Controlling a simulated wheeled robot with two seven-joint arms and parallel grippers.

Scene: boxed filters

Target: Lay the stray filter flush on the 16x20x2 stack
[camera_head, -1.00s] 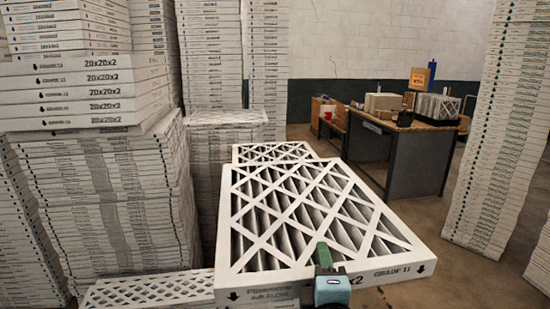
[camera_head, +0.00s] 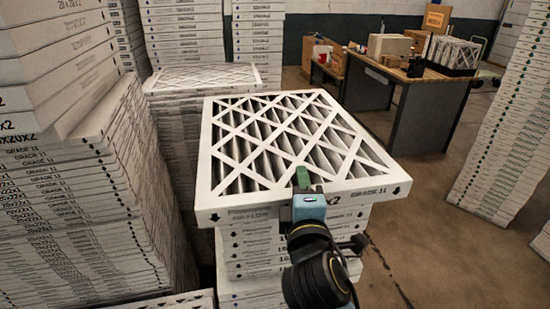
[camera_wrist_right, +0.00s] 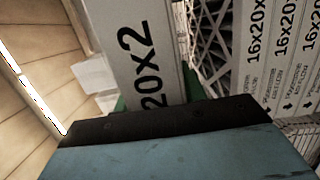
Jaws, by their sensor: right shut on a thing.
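The stray filter (camera_head: 285,150) is a white-framed filter with a diamond lattice over dark pleats, lattice face up. My right gripper (camera_head: 303,185) is shut on its front edge, near the printed size. In the right wrist view the filter's edge (camera_wrist_right: 135,55) reads "20x2". The 16x20x2 stack (camera_head: 250,262) shows below the filter in the head view. In the right wrist view the stack's labelled edges (camera_wrist_right: 285,60) are at the right, with a lattice face between them and the held filter. The filter hides the stack top in the head view. My left gripper is not in view.
A tall stack of 20x20x2 filters (camera_head: 70,200) stands close at left. A lower lattice-topped stack (camera_head: 205,77) is behind. A leaning tall stack (camera_head: 500,150) is at right. A desk (camera_head: 425,105) stands at back right, with open floor (camera_head: 430,240) before it.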

